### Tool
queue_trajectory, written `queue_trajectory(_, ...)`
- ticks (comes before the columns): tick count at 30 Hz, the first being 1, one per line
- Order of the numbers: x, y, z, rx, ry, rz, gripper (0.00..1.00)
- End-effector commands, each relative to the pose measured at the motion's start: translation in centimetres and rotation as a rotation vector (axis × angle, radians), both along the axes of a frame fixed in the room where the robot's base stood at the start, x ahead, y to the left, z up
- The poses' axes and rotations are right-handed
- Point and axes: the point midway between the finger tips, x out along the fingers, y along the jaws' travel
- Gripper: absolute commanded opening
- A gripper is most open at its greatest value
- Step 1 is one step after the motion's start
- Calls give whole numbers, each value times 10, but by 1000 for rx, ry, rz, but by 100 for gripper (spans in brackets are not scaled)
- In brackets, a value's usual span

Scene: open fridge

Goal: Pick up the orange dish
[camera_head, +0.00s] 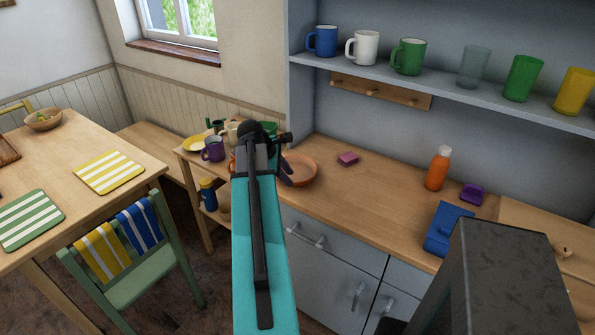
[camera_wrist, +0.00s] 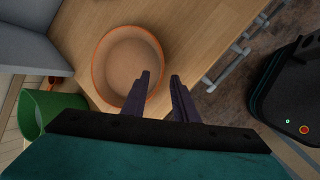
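The orange dish (camera_head: 303,170) is round and shallow and sits upright at the left end of the wooden counter. In the wrist view it shows from above, with an orange rim and a tan inside (camera_wrist: 125,58). My gripper (camera_wrist: 161,77) is open and empty, pointing at the dish's near right edge. In that view its left finger overlaps the dish's inside and its right finger lies outside the rim over the counter. I cannot tell how far above the rim the fingertips are. In the head view my arm hides the dish's left part and most of the gripper.
Left of the dish, a low side table carries a purple mug (camera_head: 213,149) and other tableware. A green container (camera_wrist: 45,108) is close to the gripper's left.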

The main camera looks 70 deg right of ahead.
Motion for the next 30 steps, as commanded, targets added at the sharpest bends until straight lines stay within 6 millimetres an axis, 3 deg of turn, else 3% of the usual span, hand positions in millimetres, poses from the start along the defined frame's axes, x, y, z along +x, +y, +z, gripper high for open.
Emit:
queue_trajectory(13,-11,-15,-32,2,0,-1,26)
queue_trajectory(30,-12,-16,-34,1,0,-1,26)
